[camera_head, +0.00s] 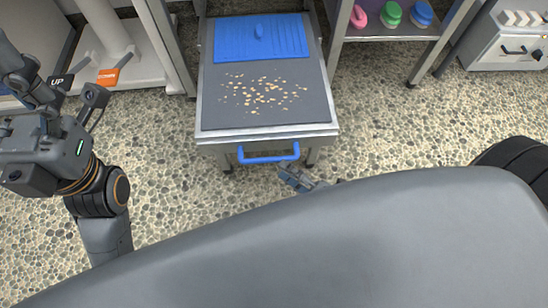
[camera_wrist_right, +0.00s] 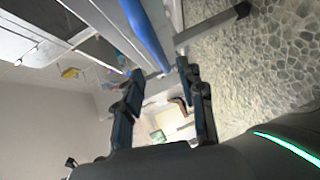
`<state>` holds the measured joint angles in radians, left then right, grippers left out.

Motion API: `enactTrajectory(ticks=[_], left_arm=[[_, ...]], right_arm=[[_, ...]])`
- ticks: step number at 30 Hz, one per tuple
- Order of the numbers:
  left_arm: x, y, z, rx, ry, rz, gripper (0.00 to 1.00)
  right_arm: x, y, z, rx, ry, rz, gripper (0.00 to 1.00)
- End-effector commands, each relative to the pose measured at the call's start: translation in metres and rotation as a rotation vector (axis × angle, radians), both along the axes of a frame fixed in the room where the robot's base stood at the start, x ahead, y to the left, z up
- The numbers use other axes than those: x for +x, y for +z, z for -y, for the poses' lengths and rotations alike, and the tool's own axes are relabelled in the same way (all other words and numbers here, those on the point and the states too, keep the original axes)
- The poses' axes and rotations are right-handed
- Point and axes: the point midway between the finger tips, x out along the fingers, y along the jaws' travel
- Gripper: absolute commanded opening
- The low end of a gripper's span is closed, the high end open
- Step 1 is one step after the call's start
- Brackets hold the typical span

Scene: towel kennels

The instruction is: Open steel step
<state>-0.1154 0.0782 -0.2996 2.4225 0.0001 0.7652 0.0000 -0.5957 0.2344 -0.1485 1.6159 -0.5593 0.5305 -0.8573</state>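The steel step (camera_head: 267,132) stands in the middle of the head view, a low unit with a steel front edge. A blue bar handle (camera_head: 268,154) runs across its front and also shows in the right wrist view (camera_wrist_right: 148,36). My right gripper (camera_head: 291,176) is low in front of the step, just below the handle's right end and partly hidden by my body. In the right wrist view its fingers (camera_wrist_right: 162,75) are apart, with the blue handle reaching toward the gap between the tips; contact cannot be told. My left gripper (camera_head: 62,92) is open and empty at the far left.
A dark top with scattered tan bits (camera_head: 262,95) and a blue panel (camera_head: 261,38) lies above the step's front. The pebbled floor is clear around the front.

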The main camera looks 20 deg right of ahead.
Motion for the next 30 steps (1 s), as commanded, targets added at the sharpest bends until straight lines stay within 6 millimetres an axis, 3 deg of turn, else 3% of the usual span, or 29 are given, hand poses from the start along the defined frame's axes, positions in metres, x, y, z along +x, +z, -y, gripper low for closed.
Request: enactTrajectory(ticks=[3, 9, 27, 30], left_arm=[[0.000, 0.000, 0.000, 0.000, 0.000, 0.001, 0.78], [0.000, 0.000, 0.000, 0.000, 0.000, 0.001, 0.78], [0.000, 0.000, 0.000, -0.001, 0.000, 0.002, 0.78], [0.000, 0.000, 0.000, -0.001, 0.000, -0.003, 0.78]], right_arm=[[-0.021, 0.003, 0.011, -0.001, -0.001, -0.003, 0.39], [-0.038, 0.006, 0.022, 0.001, 0.001, 0.000, 0.39], [-0.040, 0.007, 0.023, 0.002, 0.001, 0.001, 0.39], [-0.034, 0.018, 0.019, 0.032, -0.002, 0.017, 0.39]])
